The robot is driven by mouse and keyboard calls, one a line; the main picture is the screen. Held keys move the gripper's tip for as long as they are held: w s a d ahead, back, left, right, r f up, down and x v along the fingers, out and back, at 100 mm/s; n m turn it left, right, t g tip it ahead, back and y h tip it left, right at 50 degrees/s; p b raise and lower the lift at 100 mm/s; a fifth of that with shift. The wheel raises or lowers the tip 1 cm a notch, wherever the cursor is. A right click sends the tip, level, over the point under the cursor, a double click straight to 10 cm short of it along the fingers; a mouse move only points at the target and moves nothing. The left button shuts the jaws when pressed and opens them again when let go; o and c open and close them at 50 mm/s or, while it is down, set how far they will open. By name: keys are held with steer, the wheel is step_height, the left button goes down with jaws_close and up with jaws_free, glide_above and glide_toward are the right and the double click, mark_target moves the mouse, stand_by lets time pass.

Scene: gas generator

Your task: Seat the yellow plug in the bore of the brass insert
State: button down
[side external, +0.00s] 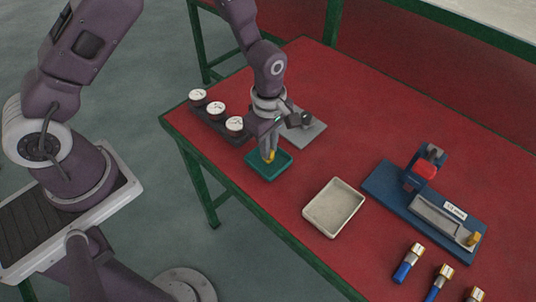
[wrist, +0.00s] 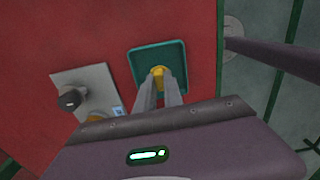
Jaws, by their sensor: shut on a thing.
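My gripper (side external: 270,155) is shut on the yellow plug (side external: 270,157) over the small teal tray (side external: 287,166). In the wrist view the plug (wrist: 157,70) shows between the fingertips, with the tray (wrist: 138,56) around it. I cannot tell whether the plug touches the tray floor. A small brass-coloured piece (side external: 473,238) at the front right end of the blue fixture (side external: 385,185) looks like the brass insert. Its bore is too small to make out.
A black-knobbed grey plate (side external: 315,133) lies beside the teal tray. Several round white gauges (side external: 198,96) stand in a dark rack at the left edge. An empty pale tray (side external: 333,232) lies between teal tray and fixture.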

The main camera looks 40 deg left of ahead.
steer(key=shift+r, duration=3.2)
steer(key=w+a+r, duration=0.2)
steer(key=w+a, duration=0.2)
steer(key=w, duration=0.3)
steer(key=w+a+r+m, duration=0.1)
steer(key=w+a+r, duration=0.2)
steer(key=w, duration=0.5)
steer(key=shift+w+a, duration=0.25)
steer(key=shift+a, duration=0.5)
steer(key=shift+f, duration=2.95)
steer(key=shift+f, duration=0.15)
